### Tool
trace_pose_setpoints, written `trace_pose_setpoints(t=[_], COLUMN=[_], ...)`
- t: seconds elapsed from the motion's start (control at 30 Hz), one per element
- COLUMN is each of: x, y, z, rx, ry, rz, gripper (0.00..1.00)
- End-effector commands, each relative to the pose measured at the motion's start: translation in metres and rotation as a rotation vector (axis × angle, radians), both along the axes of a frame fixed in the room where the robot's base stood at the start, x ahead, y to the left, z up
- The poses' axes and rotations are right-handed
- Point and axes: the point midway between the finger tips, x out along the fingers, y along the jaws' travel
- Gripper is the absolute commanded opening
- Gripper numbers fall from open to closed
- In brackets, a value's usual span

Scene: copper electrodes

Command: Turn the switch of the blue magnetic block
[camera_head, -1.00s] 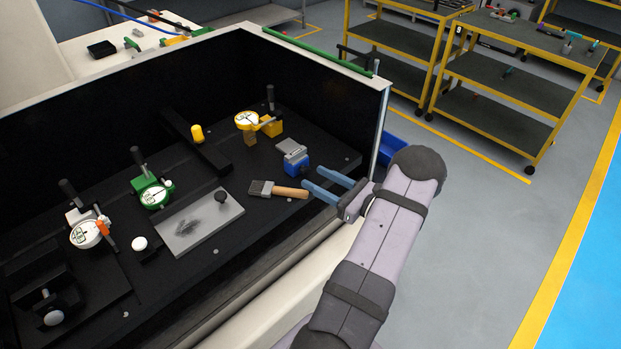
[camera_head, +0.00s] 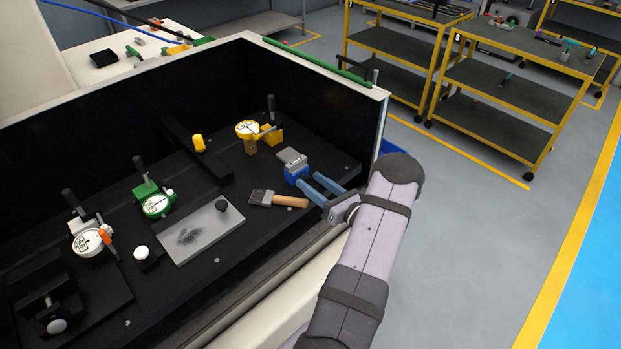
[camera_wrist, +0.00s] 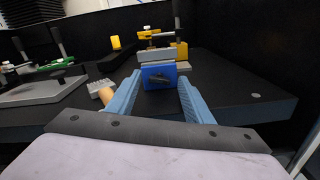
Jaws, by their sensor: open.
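The blue magnetic block (camera_head: 295,173) with a grey top plate (camera_head: 291,156) sits on the black work surface near its front right. In the wrist view the block (camera_wrist: 154,82) faces me, with a dark switch (camera_wrist: 160,79) on its front. My gripper (camera_head: 311,184) is open, its two blue fingers pointing at the block from the front right. In the wrist view the fingers (camera_wrist: 155,97) lie to the left and right of the block's front and below it. I cannot tell whether they touch it.
A wood-handled brush (camera_head: 277,199) lies left of my fingers. A yellow dial gauge (camera_head: 248,130) stands behind the block. A grey plate (camera_head: 200,231) and a green gauge (camera_head: 155,205) are further left. A dark wall bounds the back; the surface right of the block is clear.

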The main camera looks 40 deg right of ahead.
Motion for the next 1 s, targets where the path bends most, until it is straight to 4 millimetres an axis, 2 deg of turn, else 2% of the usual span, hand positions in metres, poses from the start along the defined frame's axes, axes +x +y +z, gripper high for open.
trace_pose_setpoints(t=[0.2, 0.47, 0.63, 0.67, 1.0], x=[0.0128, 0.0137, 0.0136, 0.0135, 0.0134], y=[0.0003, 0.0001, 0.0001, 0.0001, -0.0004], z=[0.0005, -0.0002, -0.0002, -0.0001, -0.0009], rx=[0.000, 0.000, 0.000, 0.000, 0.113], ry=[0.000, 0.000, 0.000, 0.000, 0.000], rz=[0.001, 0.000, 0.000, 0.000, 0.000], gripper=[0.47, 0.47, 0.09, 0.05, 0.05])
